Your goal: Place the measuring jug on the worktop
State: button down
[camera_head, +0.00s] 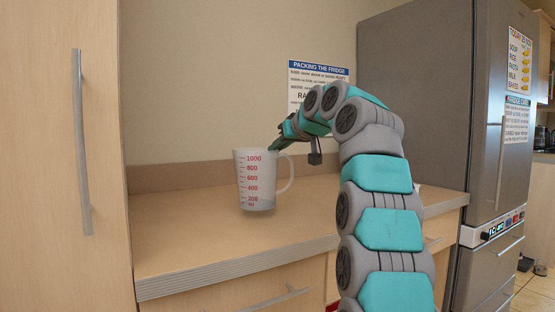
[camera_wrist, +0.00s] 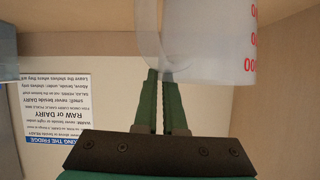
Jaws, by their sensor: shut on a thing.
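The measuring jug (camera_head: 256,182) is translucent white with red markings and a handle on its right. It looks upright in the head view, over the worktop (camera_head: 190,240). I cannot tell whether its base touches the surface. My gripper (camera_head: 275,147) reaches in from the right and is shut on the jug near its rim, on the handle side. In the wrist view, the green fingers of my gripper (camera_wrist: 161,74) meet the edge of the jug (camera_wrist: 212,45), which is partly cut off by the frame. The exact contact is partly hidden.
A tall cabinet (camera_head: 70,150) stands at the left and a grey fridge (camera_head: 415,80) at the right. A notice (camera_head: 318,72) hangs on the wall behind. The worktop is clear left of and in front of the jug. My arm covers part of its right side.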

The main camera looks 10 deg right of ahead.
jog(key=shift+f+b, duration=0.3)
jog(key=shift+f, duration=0.9)
jog(key=shift+f, duration=0.15)
jog(key=c, duration=1)
grip_release()
jog(key=shift+r, duration=0.25)
jog(key=b+v, duration=0.1)
jog(key=v, duration=1.1)
jog(key=shift+f, duration=0.15)
